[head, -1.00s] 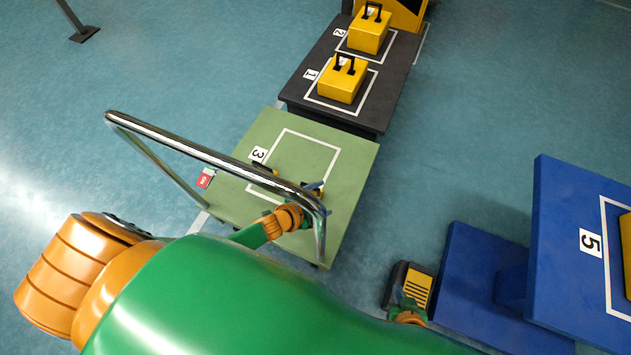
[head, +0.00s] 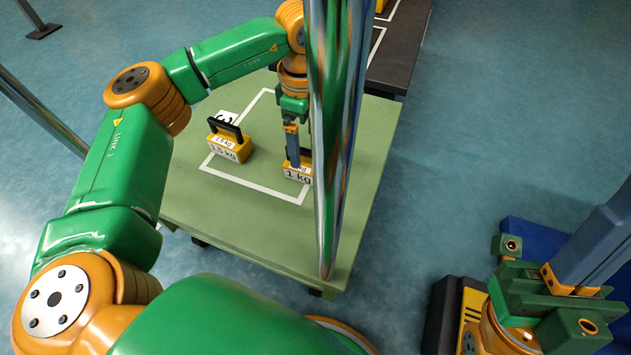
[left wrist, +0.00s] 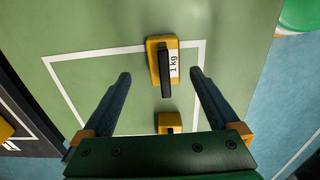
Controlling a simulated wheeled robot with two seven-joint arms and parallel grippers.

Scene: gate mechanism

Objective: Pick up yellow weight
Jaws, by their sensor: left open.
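A yellow weight labelled 1 kg (head: 297,172) with a black handle stands on the green table (head: 250,235), partly hidden by my left gripper and a metal bar. A second yellow weight labelled 1.5 kg (head: 230,150) stands to its left. My left gripper (head: 293,150) points down at the 1 kg weight. Another yellow piece (left wrist: 170,122) shows near the gripper body. My right gripper (head: 590,240) is at the lower right; its opening is unclear.
A shiny upright metal bar (head: 326,200) crosses the view in front of the green table. A dark table (head: 400,60) stands behind it. A blue surface (head: 525,240) is at the right, partly behind my right arm. Open floor (head: 480,130) lies between.

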